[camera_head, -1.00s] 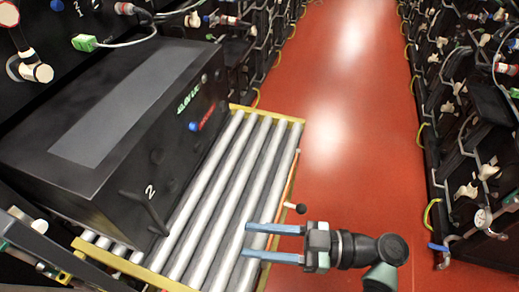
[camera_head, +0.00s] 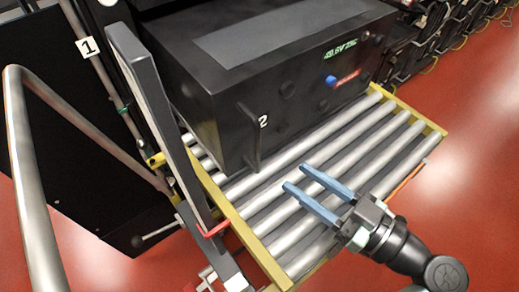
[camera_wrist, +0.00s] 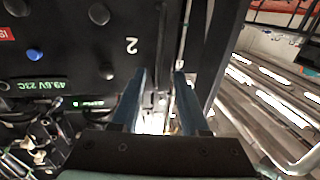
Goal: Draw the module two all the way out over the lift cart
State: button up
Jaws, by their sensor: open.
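Module two (camera_head: 285,95) is a black box with a grey top panel, a white 2, a green readout and a vertical bar handle (camera_head: 252,140) on its front. It sits partly over the rollers of the lift cart (camera_head: 437,128), with bare rollers in front of it. My gripper (camera_head: 296,177) is open and empty above these rollers, its blue fingers pointing at the handle side, apart from it in the head view. In the wrist view the module's face (camera_wrist: 75,28) appears upside down. The handle seems to line up between the fingers there; contact cannot be told.
A dark upright post (camera_head: 160,110) stands at the cart's left, near the module. A grey curved rail (camera_head: 30,180) is at far left, beside a black cabinet marked 1 (camera_head: 87,46). Red floor (camera_head: 470,215) is open to the right.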

send_over(258, 173)
jog(key=shift+w, duration=0.3)
grip_shut()
dwell(1.4)
